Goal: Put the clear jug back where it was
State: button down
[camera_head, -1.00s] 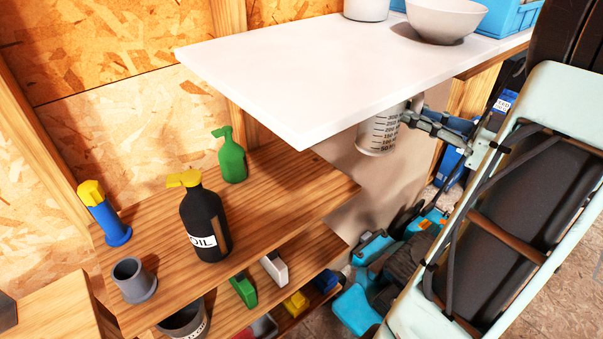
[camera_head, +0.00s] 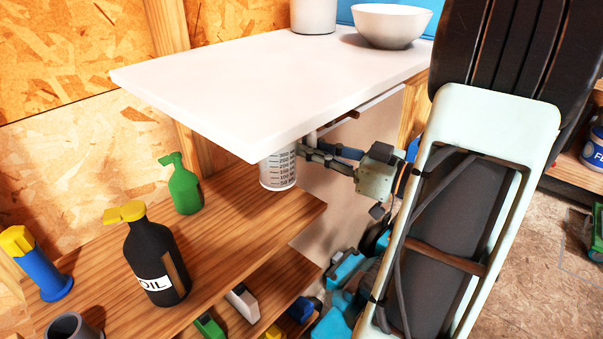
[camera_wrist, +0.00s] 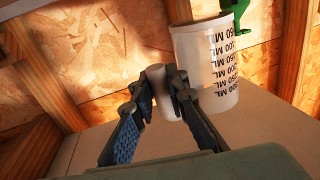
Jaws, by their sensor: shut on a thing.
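The clear jug (camera_head: 278,172) has dark measuring marks and hangs upright just under the near edge of the white worktop. Its upper part is hidden by the worktop in the head view. My gripper (camera_head: 304,152) is to the right of the jug and shut on its handle. In the wrist view the pale handle (camera_wrist: 158,82) is between the fingers of my gripper (camera_wrist: 160,92), and the jug body (camera_wrist: 203,68) is to the right with its marks upside down.
The white worktop (camera_head: 230,85) is close above the jug; a white bowl (camera_head: 392,27) and a white container (camera_head: 313,14) stand on it. The wooden shelf (camera_head: 245,218) below left has bare room near the jug. A black oil bottle (camera_head: 150,255) and green bottle (camera_head: 184,188) stand there.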

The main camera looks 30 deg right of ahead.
jog(key=f, duration=0.1)
jog(key=w+a+f+b, duration=0.1)
jog(key=f, duration=0.2)
jog(key=shift+w+a+f+b, duration=0.2)
jog(key=shift+a+f+b, duration=0.1)
jog(key=shift+f, duration=0.35)
jog(key=shift+f, duration=0.2)
jog(key=c, duration=1.9)
grip_release()
